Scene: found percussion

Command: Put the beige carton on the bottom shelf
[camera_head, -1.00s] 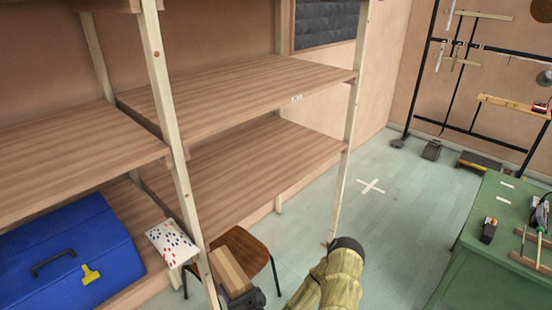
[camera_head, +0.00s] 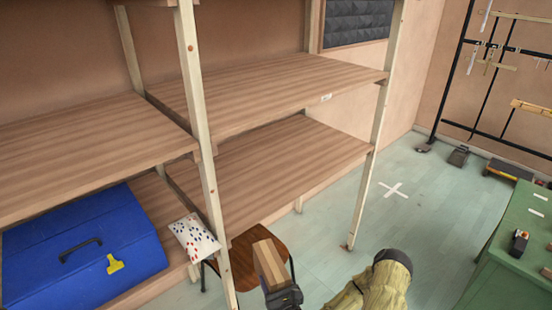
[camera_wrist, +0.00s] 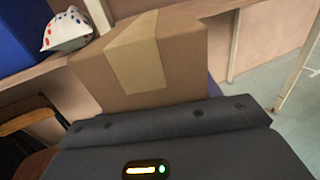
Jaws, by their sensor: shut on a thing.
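The beige carton (camera_head: 269,263) is a small box with a lighter tape strip. It is held in front of the shelf unit, near the lower middle of the head view. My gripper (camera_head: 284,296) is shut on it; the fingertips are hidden. In the wrist view the carton (camera_wrist: 150,60) sits just beyond the dark gripper body (camera_wrist: 165,125). The bottom shelf (camera_head: 275,165) is a bare wooden board at the right, below another bare board (camera_head: 270,90). Its left part holds a blue toolbox (camera_head: 85,255).
A brown chair (camera_head: 245,243) stands before the shelf, partly behind the carton. A green table (camera_head: 510,270) is at the right.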

